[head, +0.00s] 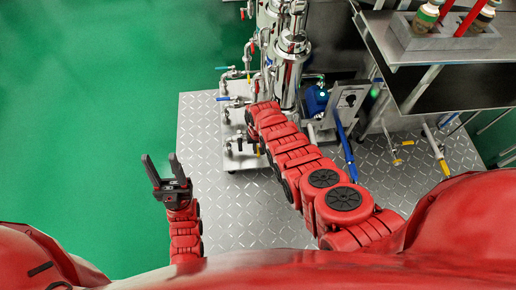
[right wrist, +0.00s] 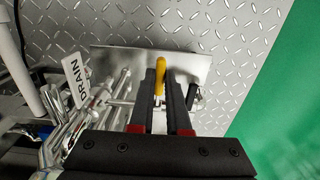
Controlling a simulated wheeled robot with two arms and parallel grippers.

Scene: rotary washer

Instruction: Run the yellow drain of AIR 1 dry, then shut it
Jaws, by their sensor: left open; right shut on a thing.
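A yellow valve handle (right wrist: 160,66) shows in the right wrist view, between the fingertips of my right gripper (right wrist: 161,76). The right gripper is shut on it. A white tag reading DRAIN (right wrist: 74,80) stands to the left of the fingers. No AIR 1 marking is readable, and I cannot see whether any liquid flows. In the head view my right arm reaches to the steel piping (head: 236,115), and its own links hide the right gripper and the held handle.
A steel vessel (head: 287,65) with several coloured valve handles stands behind the right gripper. A blue pump (head: 316,98) and a steel shelf (head: 440,65) with bottles are to the right. Green floor (head: 90,90) at the left is clear.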

